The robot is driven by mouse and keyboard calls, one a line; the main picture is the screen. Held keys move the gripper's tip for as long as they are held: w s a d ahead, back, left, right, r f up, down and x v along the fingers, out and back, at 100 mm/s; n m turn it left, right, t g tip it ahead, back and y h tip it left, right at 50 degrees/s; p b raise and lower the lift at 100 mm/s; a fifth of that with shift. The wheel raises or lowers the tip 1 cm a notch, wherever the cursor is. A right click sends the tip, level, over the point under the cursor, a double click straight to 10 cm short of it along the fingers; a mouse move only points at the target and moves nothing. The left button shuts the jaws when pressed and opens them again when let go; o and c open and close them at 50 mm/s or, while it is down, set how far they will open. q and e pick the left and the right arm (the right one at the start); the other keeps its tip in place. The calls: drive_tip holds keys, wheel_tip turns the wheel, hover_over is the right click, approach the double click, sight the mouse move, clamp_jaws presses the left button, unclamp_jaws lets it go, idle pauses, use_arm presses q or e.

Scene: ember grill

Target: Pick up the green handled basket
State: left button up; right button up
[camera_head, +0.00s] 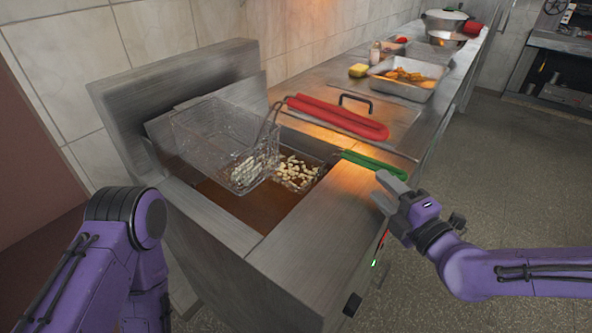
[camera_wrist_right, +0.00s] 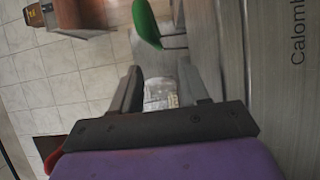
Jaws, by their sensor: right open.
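The green handle (camera_head: 374,163) belongs to a wire basket with pale fries (camera_head: 298,172) that sits low in the fryer's oil. The handle sticks out over the fryer's right edge. My right gripper (camera_head: 382,189) is open and empty, just in front of and below the handle's end, apart from it. In the right wrist view the green handle (camera_wrist_right: 147,24) lies beyond the open fingertips (camera_wrist_right: 160,70), not between them. My left arm shows at the lower left, but its gripper is out of view.
A second wire basket (camera_head: 215,135) with a red handle (camera_head: 338,116) is raised beside the green-handled one and partly covers it. Open floor lies to the right.

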sight(361, 165)
drive_tip(key=p+x, duration=0.1)
drive_tip(key=x, duration=0.8)
drive_tip(key=shift+w+r, duration=0.1)
drive_tip(key=shift+r, duration=0.1)
drive_tip(key=shift+d+r, duration=0.1)
clamp_jaws()
